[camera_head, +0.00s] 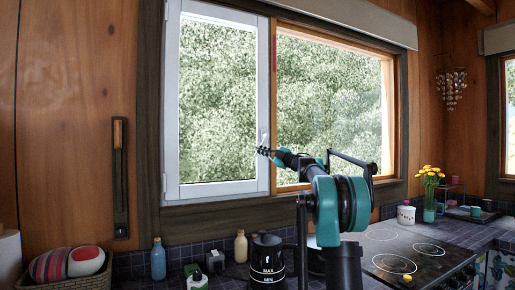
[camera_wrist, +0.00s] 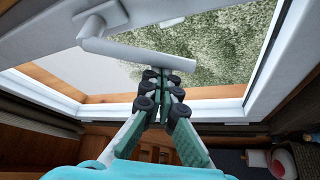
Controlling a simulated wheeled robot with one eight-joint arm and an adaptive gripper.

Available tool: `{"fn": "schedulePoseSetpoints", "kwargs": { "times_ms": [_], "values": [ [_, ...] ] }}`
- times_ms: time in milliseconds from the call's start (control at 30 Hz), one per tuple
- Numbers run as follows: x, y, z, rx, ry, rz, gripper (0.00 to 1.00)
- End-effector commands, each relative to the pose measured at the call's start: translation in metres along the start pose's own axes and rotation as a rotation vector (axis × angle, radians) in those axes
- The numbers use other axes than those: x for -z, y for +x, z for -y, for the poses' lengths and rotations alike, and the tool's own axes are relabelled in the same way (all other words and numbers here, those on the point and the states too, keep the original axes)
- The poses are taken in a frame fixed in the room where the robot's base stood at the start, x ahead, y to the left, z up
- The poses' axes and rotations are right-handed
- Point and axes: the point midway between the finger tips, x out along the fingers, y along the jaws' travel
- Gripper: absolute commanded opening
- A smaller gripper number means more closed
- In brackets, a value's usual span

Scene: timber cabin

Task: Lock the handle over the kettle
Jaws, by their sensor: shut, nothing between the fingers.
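The white window handle (camera_head: 264,139) is on the right stile of the white window sash (camera_head: 263,80), above the black kettle (camera_head: 267,262) on the counter. In the wrist view the handle's lever (camera_wrist: 140,53) runs across the picture from its mount (camera_wrist: 100,20). My gripper (camera_head: 261,151) is shut and empty, level with the lower part of the handle. In the wrist view its fingertips (camera_wrist: 160,74) are right at the lever, near its free end. I cannot tell whether they touch it. In the head view the fingertips partly hide the handle's lower end.
A blue bottle (camera_head: 158,260), a cream bottle (camera_head: 240,246) and a basket (camera_head: 70,281) stand along the counter below the window. The stove (camera_head: 425,262) and yellow flowers (camera_head: 431,171) are to the right. The space before the glass left of my gripper is clear.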

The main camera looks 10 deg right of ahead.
Motion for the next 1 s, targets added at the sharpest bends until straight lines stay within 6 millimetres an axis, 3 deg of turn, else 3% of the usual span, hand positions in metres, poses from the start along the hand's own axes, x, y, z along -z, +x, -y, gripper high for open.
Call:
{"fn": "schedulePoseSetpoints", "kwargs": {
  "times_ms": [567, 1000],
  "values": [
    [-0.034, -0.020, -0.005, 0.235, -0.399, 0.000, 0.00],
    [-0.041, -0.024, -0.009, 0.231, -0.393, 0.000, 0.00]
  ]
}}
